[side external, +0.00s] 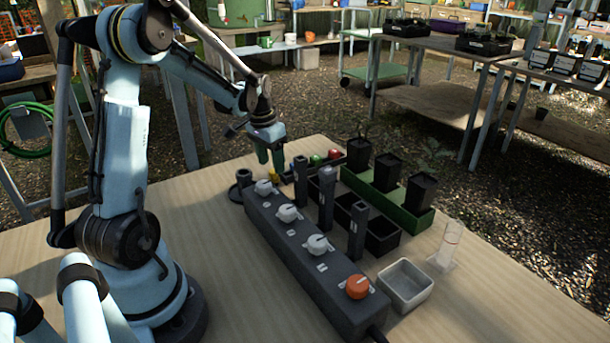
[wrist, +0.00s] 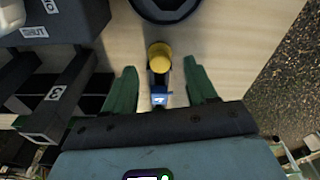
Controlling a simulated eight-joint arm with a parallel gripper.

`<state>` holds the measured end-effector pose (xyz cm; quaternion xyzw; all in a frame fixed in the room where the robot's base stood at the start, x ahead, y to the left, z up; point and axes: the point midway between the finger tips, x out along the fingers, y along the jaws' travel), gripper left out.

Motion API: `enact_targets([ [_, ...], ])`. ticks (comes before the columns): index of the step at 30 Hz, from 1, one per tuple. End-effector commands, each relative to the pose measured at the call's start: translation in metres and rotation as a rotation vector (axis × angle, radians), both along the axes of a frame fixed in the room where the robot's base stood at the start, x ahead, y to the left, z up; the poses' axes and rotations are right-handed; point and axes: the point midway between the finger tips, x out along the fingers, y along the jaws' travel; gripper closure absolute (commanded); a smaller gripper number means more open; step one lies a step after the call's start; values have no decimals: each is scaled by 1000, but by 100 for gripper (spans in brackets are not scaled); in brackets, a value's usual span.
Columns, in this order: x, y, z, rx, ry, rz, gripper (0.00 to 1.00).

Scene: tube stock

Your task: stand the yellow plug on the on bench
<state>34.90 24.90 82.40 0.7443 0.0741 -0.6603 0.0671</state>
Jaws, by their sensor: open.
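The yellow plug (side external: 274,177) is low on the wooden bench (side external: 190,235), near the far end of the dark valve box. In the wrist view the yellow plug (wrist: 160,55) shows its round top just beyond my fingertips. A small blue piece with a pale mark (wrist: 160,97) lies between the fingers, close to the plug; I cannot tell whether the two are joined. My gripper (side external: 270,158) points down above the plug. Its green fingers (wrist: 162,78) are spread, with a gap on both sides of the blue piece. The plug's lower part is hidden.
The dark box (side external: 300,245) with white knobs and one orange knob (side external: 357,287) runs along the bench. A dark round holder (side external: 242,185) stands beside the plug.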

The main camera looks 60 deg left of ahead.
Motion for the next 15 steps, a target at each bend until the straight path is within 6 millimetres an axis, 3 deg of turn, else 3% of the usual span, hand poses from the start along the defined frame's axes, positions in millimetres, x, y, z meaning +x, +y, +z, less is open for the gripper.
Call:
enact_targets([
  [6,-6,-1,43,0,0,1,43],
  [15,-10,-2,80,0,0,1,43],
])
